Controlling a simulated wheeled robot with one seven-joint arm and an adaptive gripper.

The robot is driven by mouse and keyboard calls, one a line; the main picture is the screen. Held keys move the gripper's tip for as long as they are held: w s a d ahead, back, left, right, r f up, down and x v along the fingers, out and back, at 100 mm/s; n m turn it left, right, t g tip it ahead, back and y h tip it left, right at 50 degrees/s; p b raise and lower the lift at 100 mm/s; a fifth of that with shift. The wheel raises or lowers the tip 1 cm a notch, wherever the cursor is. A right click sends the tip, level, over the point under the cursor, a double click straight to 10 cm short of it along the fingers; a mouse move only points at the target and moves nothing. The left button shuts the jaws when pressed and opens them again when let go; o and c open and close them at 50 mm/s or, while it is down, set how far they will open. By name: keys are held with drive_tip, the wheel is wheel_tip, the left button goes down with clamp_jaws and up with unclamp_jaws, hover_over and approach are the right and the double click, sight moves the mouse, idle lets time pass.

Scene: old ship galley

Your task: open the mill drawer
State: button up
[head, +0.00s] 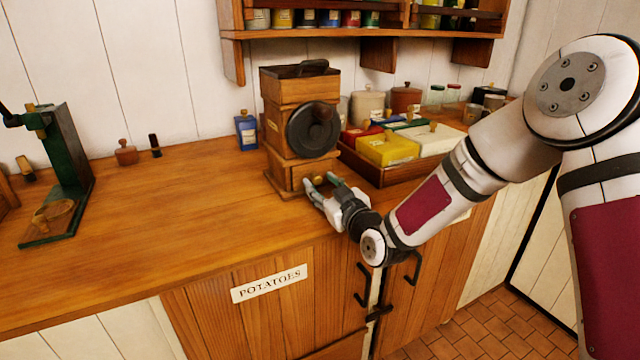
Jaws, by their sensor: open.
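The wooden coffee mill (283,119) stands upright on the counter, with a black wheel (314,130) on its front right side. The mill drawer (301,174) is low in its base and looks closed, with a small round brass knob (318,180). My gripper (321,184) is open in front of the drawer, its fingers close to the knob. I cannot tell whether the fingers touch the knob. The fingers hide part of the drawer's front.
A wooden tray (372,173) of colored packets sits close to the mill's right. A blue tin (246,131) stands to its left. A shelf (350,33) with tins hangs above. The counter (185,215) at left front is clear. A green stand (70,150) is far left.

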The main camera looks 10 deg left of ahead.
drive_tip(key=shift+x, duration=0.85)
drive_tip(key=shift+c, duration=0.2)
clamp_jaws()
drive_tip(key=v, duration=0.8)
drive_tip(key=shift+s, duration=0.2)
drive_tip(key=shift+d, duration=0.1)
drive_tip(key=shift+o, duration=0.2)
unclamp_jaws()
